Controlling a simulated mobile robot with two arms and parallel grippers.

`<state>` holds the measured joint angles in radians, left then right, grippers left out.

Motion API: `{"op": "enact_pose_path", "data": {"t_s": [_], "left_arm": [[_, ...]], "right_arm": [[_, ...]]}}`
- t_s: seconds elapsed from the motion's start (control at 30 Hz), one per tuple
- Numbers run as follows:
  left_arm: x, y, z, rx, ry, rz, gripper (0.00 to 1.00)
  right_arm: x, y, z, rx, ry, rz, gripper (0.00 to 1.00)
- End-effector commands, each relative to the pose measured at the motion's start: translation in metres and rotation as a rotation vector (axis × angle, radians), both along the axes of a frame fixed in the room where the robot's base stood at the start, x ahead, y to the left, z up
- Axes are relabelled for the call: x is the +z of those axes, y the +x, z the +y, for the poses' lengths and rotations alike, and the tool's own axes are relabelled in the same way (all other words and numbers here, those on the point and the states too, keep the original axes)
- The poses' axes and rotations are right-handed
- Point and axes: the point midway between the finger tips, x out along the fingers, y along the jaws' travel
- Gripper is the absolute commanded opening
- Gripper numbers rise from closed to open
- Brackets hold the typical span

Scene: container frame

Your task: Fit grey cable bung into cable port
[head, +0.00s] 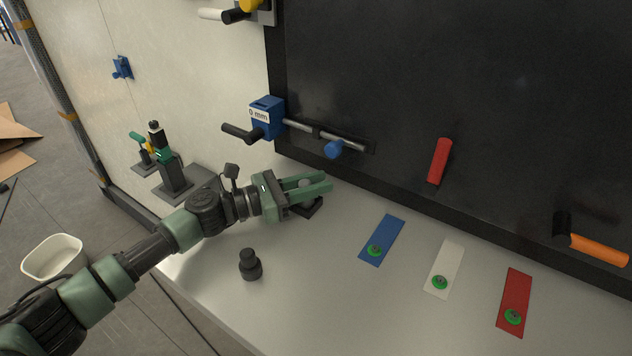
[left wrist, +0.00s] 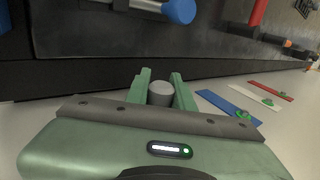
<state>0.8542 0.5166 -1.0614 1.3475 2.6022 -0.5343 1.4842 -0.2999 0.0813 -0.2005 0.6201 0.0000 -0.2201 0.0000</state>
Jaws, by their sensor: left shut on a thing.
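My left gripper (head: 308,186) reaches in from the left, low over the white worktop near the foot of the black panel. Its green fingers are shut on a grey cylinder, which looks like the grey cable bung (head: 304,184). In the left wrist view the round grey top of the bung (left wrist: 160,90) shows between the two fingers (left wrist: 160,96). A dark square piece (head: 308,209) sits under the fingers on the worktop and may be the cable port. The fingers hide much of it, so I cannot tell whether the bung touches it. My right gripper is not in view.
A black stepped knob (head: 250,266) stands on the worktop (head: 330,310) in front of my arm. Blue (head: 388,232), white (head: 449,260) and red (head: 517,290) strips with green discs lie to the right. A blue block (head: 267,117) with a rod is above the gripper.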

Motion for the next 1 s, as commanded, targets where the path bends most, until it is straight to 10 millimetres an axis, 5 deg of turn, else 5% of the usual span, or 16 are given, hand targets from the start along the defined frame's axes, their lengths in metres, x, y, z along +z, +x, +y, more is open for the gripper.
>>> {"op": "enact_pose_path", "data": {"t_s": [0.77,0.8,0.83,1.0], "left_arm": [[-0.015,0.0,0.0,0.0,0.002,0.002,0.0],[-0.015,0.0,0.0,0.0,0.002,0.002,0.34],[-0.015,0.0,0.0,0.0,0.002,0.002,0.43],[-0.015,0.0,0.0,0.001,0.001,0.0,0.49]], "right_arm": [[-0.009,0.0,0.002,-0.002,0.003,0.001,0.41],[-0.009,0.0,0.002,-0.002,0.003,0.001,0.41],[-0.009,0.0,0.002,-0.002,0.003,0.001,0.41],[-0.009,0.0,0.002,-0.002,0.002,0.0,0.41]]}}
